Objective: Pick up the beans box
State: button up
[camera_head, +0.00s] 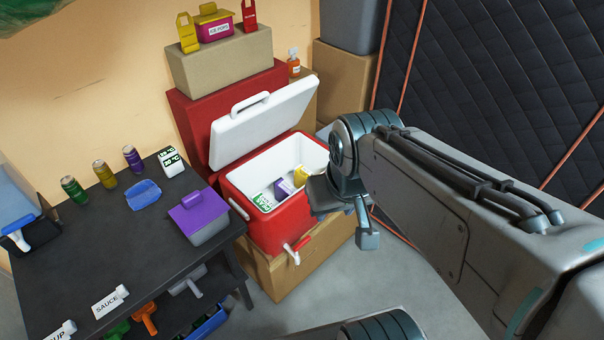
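An open red cooler (262,222) with a white inside stands right of the black table. In it lie a green and white box (264,201), a purple and white box (284,188) and a yellow box (300,175). Their labels are too small to read surely, so I cannot tell which is the beans box. My gripper and arm hide part of the cooler's right end.
The cooler's white lid (262,122) is tilted open behind it. The cooler rests on a cardboard box (290,268). A black padded wall (500,80) is at right.

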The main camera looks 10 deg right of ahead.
aim_at(282, 189)
jog(key=z, duration=1.4)
jog(key=i, duration=1)
jog(key=u, duration=2.05)
jog(key=i, duration=0.5)
jog(key=z, duration=0.05)
